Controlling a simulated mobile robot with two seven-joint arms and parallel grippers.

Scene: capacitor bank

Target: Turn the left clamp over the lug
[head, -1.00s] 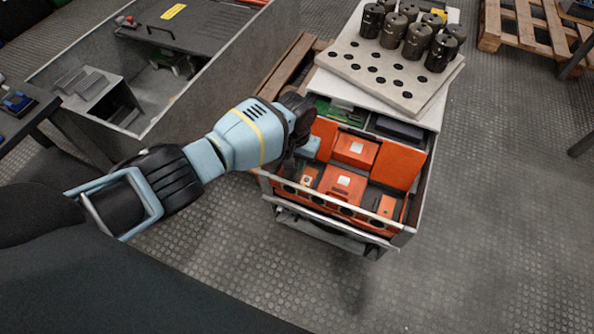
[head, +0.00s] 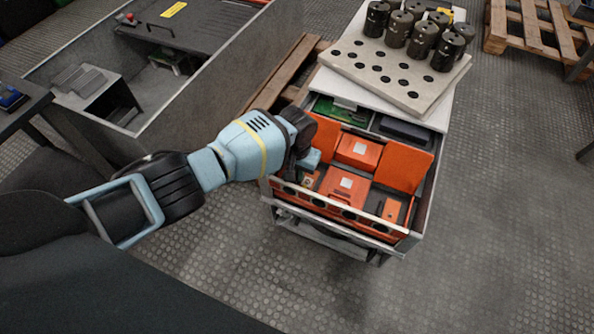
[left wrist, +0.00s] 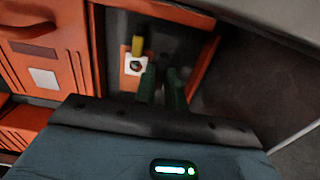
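The left clamp shows in the left wrist view as a small orange block (left wrist: 128,81) with a dark bolt on a white patch (left wrist: 136,65). A short yellow piece (left wrist: 138,45) stands at the bolt's far side; I cannot tell whether it is the clamp's arm or the lug. In the head view the left orange block (head: 308,180) lies at the left end of the open drawer, partly hidden by my gripper. My left gripper (left wrist: 163,88) has its two dark green fingers apart, just right of the bolt, with nothing seen between them. My right gripper is not in view.
The drawer (head: 345,226) holds orange modules (head: 348,185) and a similar orange block (head: 391,209) at its right. Orange panels (head: 403,170) stand behind. A plate (head: 400,78) with several dark cylinders lies on the cabinet top.

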